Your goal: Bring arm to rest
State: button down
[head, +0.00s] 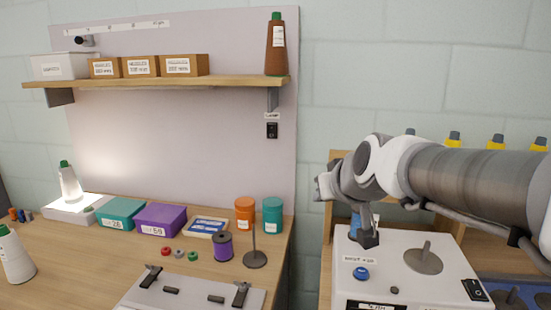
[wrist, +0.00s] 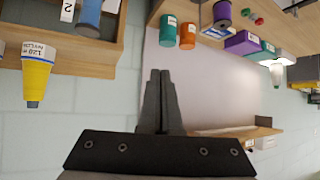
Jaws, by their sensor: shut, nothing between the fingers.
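My arm reaches in from the right in the head view, over a white machine (head: 410,270) on the right-hand bench.
The left bench (head: 75,270) holds a purple box (head: 160,220), a teal box (head: 120,213), orange (head: 245,213) and teal (head: 272,215) containers and a purple spool (head: 223,246). A wall shelf (head: 170,82) carries boxes. Yellow cones (head: 453,140) stand behind my arm.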

jog(key=s+d+f+m+g+h, duration=0.1)
jog(key=s+d+f+g, duration=0.15)
jog(key=s, duration=0.45)
jog(key=s+d+f+g, duration=0.1)
jog(key=s+f, duration=0.3)
jog(key=s, duration=0.3)
jog(key=s+d+f+m+g+h, duration=0.1)
jog(key=s+d+f, duration=0.15)
jog(key=s, duration=0.55)
notch_tip(320, 180, up, 15)
jog(key=p, duration=1.5)
jog(key=shift+a+p, duration=0.35)
jog(key=shift+a, duration=0.1)
jog(key=shift+a+g, duration=0.2)
jog(key=shift+g, duration=0.05)
